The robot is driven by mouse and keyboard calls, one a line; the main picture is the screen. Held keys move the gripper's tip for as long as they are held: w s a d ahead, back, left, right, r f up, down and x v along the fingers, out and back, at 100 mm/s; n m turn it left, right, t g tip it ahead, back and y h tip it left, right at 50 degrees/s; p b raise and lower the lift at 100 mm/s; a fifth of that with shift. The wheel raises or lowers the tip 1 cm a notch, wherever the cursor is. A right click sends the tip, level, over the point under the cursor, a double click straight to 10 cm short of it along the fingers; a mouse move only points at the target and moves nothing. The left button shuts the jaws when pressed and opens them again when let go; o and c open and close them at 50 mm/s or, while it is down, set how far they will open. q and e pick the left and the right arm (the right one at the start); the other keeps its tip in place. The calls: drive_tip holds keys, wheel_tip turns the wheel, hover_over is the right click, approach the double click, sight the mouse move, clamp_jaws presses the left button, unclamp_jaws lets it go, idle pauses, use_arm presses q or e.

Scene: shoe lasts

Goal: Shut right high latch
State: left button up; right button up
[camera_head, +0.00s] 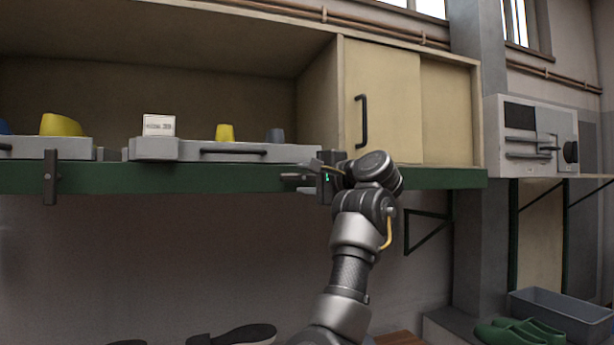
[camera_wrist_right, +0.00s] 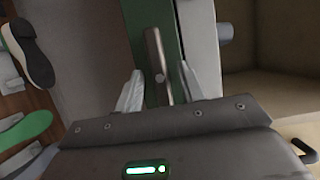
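My right gripper (camera_wrist_right: 161,76) is open, with one pale finger on each side of the bar. I cannot tell whether either finger touches it. In the head view my right gripper (camera_head: 294,182) is at the green shelf edge (camera_head: 220,180), by the right end of the grey tray (camera_head: 275,152). There the latch is hard to tell apart from the gripper. My left gripper is not in view.
A similar dark latch (camera_head: 50,178) stands upright on the shelf edge at left. Yellow lasts (camera_head: 61,125) and a white box (camera_head: 159,125) stand on the grey trays. A cabinet door with a black handle (camera_head: 362,121) rises behind my right wrist. Green clogs (camera_head: 520,331) lie lower right.

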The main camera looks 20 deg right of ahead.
clamp_jaws()
drive_tip(key=shift+n, duration=0.3)
drive_tip(key=n+g, duration=0.1)
drive_tip(key=n, duration=0.2)
drive_tip(key=shift+h+b, duration=0.4)
drive_tip(key=n+g+h, duration=0.1)
drive_tip(key=n, duration=0.2)
drive_tip(key=shift+r+h, duration=0.2)
drive_tip(key=shift+h, duration=0.2)
drive_tip(key=n+h, duration=0.2)
drive_tip(key=n, duration=0.1)
drive_tip(key=shift+a+n+g, duration=0.1)
drive_tip(key=shift+n+g, duration=0.2)
drive_tip(key=shift+g, duration=0.1)
drive_tip(key=shift+a+r+n+h, duration=0.1)
drive_tip(key=shift+a+n+h, duration=0.05)
drive_tip(key=shift+n+h, duration=1.2)
drive_tip(key=shift+n, duration=0.35)
